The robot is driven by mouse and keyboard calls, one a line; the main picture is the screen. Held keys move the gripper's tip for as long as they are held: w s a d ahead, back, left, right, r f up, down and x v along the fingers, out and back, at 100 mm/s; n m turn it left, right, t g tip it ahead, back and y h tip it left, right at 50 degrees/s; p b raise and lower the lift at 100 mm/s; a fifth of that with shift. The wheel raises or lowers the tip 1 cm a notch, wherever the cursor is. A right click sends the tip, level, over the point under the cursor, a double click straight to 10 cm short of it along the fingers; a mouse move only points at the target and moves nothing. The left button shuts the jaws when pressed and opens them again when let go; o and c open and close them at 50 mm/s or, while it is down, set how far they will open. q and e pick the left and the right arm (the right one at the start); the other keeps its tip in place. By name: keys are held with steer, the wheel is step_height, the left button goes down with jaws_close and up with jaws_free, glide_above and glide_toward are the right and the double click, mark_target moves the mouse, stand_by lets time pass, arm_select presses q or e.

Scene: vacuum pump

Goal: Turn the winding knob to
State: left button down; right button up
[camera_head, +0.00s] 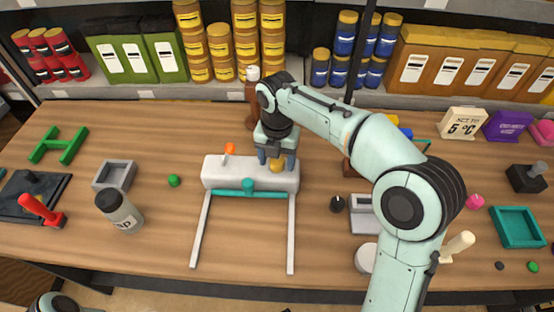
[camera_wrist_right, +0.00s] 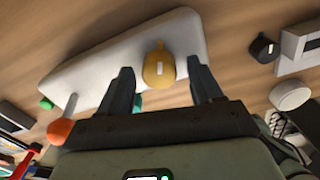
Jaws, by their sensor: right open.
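A yellow knob (camera_head: 277,166) sits on the right part of a white block-shaped device (camera_head: 232,172). In the right wrist view the knob (camera_wrist_right: 159,68) has a narrow tab and a small white mark. My right gripper (camera_head: 276,158) is above the device with its fingers pointing down at it. In the right wrist view the open fingers (camera_wrist_right: 160,82) are on either side of the knob, with a visible gap on each side. An orange-tipped lever (camera_head: 230,148) stands on the device's left part. My left gripper is out of view.
A teal bar (camera_head: 248,192) and two white legs extend from the device's front. A small black knob (camera_head: 337,204) and a grey device (camera_head: 364,222) lie to the right. A grey bottle (camera_head: 120,212) stands left. Shelved canisters and boxes (camera_head: 440,64) line the back.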

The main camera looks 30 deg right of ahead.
steer(key=shift+f, duration=0.1)
steer(key=c, duration=1.1)
steer(key=shift+o, duration=0.2)
steer(key=shift+m, duration=0.3)
